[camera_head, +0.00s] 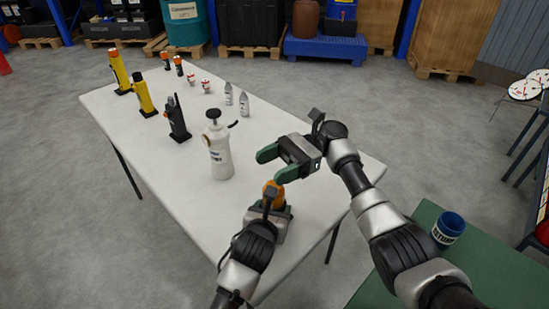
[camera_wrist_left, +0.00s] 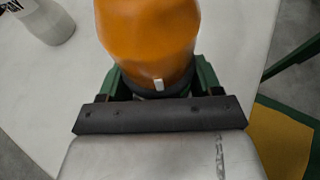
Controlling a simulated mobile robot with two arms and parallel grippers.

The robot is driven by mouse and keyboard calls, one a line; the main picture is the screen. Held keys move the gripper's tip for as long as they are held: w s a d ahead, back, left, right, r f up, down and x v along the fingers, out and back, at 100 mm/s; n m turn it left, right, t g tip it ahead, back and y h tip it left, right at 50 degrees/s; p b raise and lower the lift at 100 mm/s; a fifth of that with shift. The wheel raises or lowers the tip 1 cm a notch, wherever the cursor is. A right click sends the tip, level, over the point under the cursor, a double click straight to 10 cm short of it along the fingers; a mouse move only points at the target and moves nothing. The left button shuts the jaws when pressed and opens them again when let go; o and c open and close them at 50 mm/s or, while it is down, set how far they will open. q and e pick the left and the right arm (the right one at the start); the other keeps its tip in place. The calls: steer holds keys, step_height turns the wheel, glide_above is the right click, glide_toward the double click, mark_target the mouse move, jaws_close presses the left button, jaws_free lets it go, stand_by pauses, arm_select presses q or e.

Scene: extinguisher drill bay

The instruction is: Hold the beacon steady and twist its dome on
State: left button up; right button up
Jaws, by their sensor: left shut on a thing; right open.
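The beacon has an orange dome (camera_head: 271,188) above a dark base. In the left wrist view, the dome (camera_wrist_left: 150,40) stands upright over the dark base (camera_wrist_left: 152,84), with a small white mark near its lower edge. My left gripper (camera_head: 273,207) is shut on the beacon's base, its green fingers on both sides, near the white table's front end. My right gripper (camera_head: 275,165) is open and empty, just above and beside the dome, with its green fingers apart and pointing left. Whether the dome is locked on the base I cannot tell.
On the white table (camera_head: 310,205), a white sprayer bottle (camera_head: 220,158) stands close behind the beacon. A black radio (camera_head: 178,122), yellow torches (camera_head: 143,95) and small bottles (camera_head: 244,106) stand farther back. A blue cup (camera_head: 448,229) sits on a green surface (camera_head: 388,292) at right.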

steer(key=shift+r, duration=1.05)
steer(key=shift+o, duration=0.4)
